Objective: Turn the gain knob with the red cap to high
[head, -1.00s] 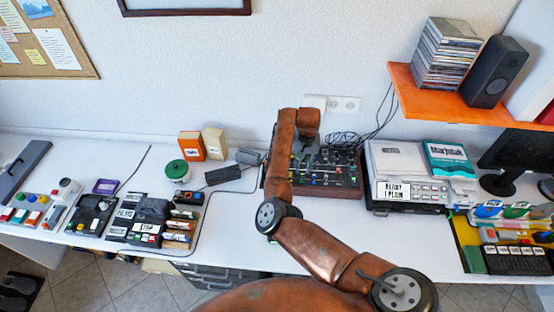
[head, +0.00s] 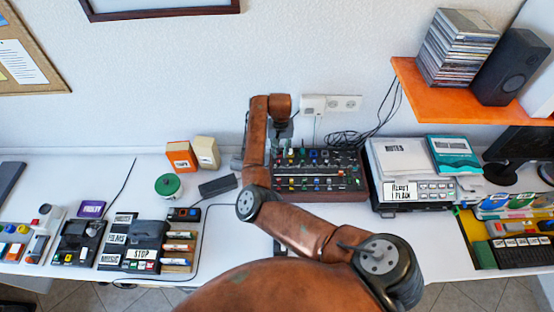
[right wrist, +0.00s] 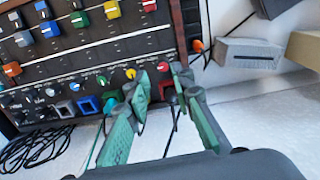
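The mixer (head: 335,190) is a dark panel with wooden ends, standing near the wall in the head view. The right wrist view shows its panel (right wrist: 85,62) from above, with coloured fader caps and a row of small round knobs. A red square button shows between and below the tips. In the head view my right gripper (head: 283,132) hangs over the mixer's left end.
A grey box (right wrist: 248,53) and cables lie beside the mixer. A white device (head: 400,165) stands to its right, below an orange shelf (head: 470,93). An orange box (head: 181,157) and a green-lidded tub (head: 168,185) stand to the left. The table front is partly clear.

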